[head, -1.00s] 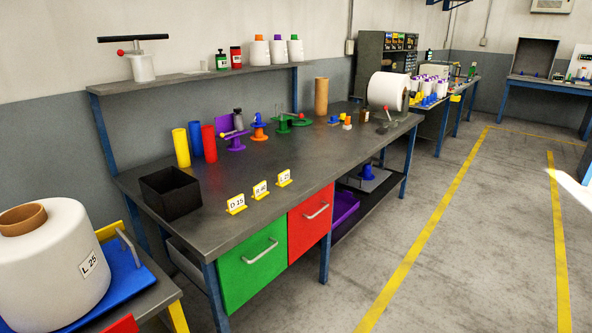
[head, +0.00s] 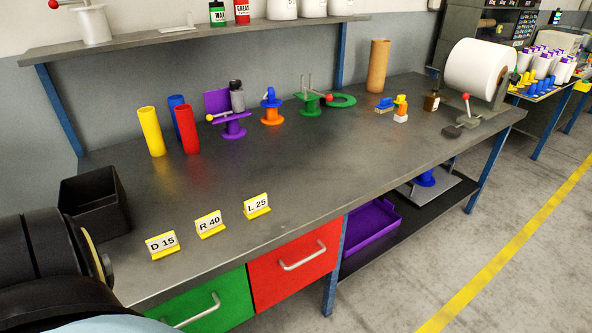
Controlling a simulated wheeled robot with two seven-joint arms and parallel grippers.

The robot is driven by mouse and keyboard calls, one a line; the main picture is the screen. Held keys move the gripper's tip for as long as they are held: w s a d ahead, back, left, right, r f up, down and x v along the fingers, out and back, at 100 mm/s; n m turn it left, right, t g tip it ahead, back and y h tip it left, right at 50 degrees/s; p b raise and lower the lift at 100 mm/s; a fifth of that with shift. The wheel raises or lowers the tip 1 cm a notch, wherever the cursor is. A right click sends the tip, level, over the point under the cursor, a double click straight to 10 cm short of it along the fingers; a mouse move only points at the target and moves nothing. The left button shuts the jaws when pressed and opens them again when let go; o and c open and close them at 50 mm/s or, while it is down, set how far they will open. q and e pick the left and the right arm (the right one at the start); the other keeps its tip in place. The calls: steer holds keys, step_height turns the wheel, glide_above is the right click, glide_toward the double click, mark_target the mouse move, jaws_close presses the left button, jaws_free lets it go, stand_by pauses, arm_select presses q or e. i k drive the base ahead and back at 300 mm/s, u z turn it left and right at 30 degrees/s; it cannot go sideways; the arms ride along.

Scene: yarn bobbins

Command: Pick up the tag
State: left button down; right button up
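Three yellow-edged tags with white faces stand in a slanted row near the front edge of the grey workbench (head: 330,185). The tag marked D 15 (head: 162,245) is nearest on the left, the tag marked R 40 (head: 210,224) is in the middle, and the tag marked L 25 (head: 257,206) is on the right. They stand apart from each other. A dark rounded part of my own body fills the lower left corner. Neither of my grippers shows.
A black open box (head: 95,203) stands left of the tags. Yellow (head: 151,132), blue and red (head: 187,130) tubes stand behind, beside purple (head: 233,125), orange and green (head: 307,107) stands. Green (head: 205,312) and red (head: 295,262) drawers sit below. The bench middle is clear.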

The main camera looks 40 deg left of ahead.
mark_target(258, 206)
steer(key=i, duration=1)
steer(key=u, duration=3.55)
